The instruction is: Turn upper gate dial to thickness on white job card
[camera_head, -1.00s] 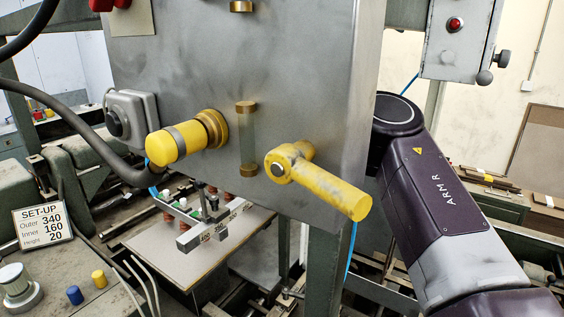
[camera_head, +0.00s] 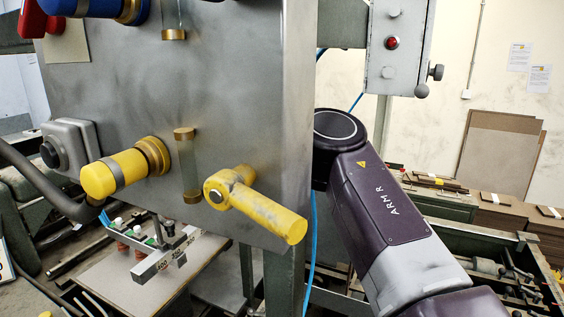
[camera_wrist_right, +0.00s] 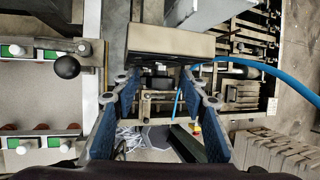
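A steel panel (camera_head: 240,90) fills the middle of the head view. A blue knob with a brass collar (camera_head: 95,8) is cut off at the top left. Below it is a yellow knob (camera_head: 120,172), with a yellow crank handle (camera_head: 255,205) to its right. I cannot tell which is the upper gate dial. Only a sliver of a white card (camera_head: 5,265) shows at the left edge, unreadable. My right gripper (camera_wrist_right: 160,85) is open and empty in the right wrist view; the head view does not show it. My left gripper is not in view.
A brass-ended sight tube (camera_head: 187,165) stands between knob and crank. A red part (camera_head: 60,20) is at top left. A grey control box (camera_head: 400,45) and blue hose (camera_head: 310,240) are near my right arm.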

